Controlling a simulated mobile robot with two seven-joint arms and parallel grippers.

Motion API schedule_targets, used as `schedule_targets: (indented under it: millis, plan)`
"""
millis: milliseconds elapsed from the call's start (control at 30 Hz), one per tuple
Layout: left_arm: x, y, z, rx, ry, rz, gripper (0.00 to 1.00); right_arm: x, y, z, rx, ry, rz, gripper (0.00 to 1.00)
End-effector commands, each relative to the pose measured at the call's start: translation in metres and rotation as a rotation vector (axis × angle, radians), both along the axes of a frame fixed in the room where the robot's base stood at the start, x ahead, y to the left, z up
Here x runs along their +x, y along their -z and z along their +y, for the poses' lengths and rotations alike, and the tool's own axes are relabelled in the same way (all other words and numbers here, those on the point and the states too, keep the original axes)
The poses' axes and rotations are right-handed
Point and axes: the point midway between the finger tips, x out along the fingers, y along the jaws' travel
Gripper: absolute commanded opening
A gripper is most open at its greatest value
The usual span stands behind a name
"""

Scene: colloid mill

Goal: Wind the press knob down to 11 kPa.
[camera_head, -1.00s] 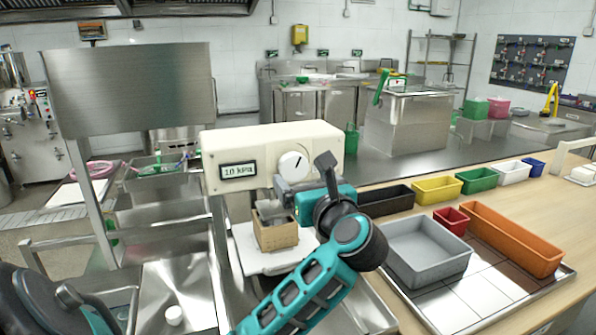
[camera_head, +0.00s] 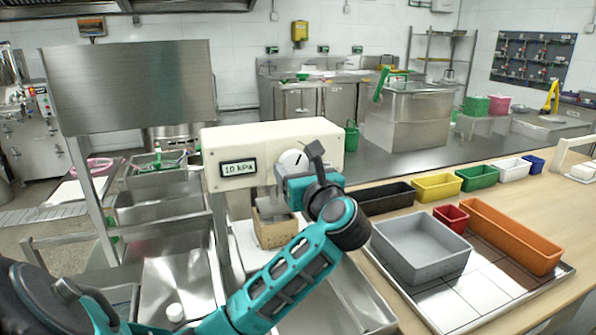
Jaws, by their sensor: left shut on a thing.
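The cream press housing (camera_head: 262,138) stands in the middle of the view. Its display (camera_head: 239,168) reads 10 kPa. The round white press knob (camera_head: 292,159) is to the right of the display, with a dark mark near its top. My left gripper (camera_head: 286,172) is at the knob, shut on it, and covers its lower part. An open-topped brown box (camera_head: 273,232) sits below the housing, partly behind my left arm. My right gripper is not in view.
A grey bin (camera_head: 420,250), a small red bin (camera_head: 451,217) and an orange bin (camera_head: 510,236) stand on a tiled tray at the right. Black, yellow, green, white and blue bins line the wooden table behind. Steel basins lie at the left.

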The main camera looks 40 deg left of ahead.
Motion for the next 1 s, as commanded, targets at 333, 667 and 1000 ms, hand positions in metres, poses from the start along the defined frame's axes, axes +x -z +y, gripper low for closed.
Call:
schedule_targets:
  millis: [333, 667, 1000]
  plan:
    - [0.0, -0.001, 0.0, 0.005, 0.001, 0.016, 0.34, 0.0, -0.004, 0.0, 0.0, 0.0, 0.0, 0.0]
    - [-0.001, 0.0, 0.0, 0.081, 0.0, 0.163, 0.34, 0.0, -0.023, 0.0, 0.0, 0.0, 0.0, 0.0]
    - [-0.001, 0.001, 0.0, 0.085, 0.0, 0.167, 0.71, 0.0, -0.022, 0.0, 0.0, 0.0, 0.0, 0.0]
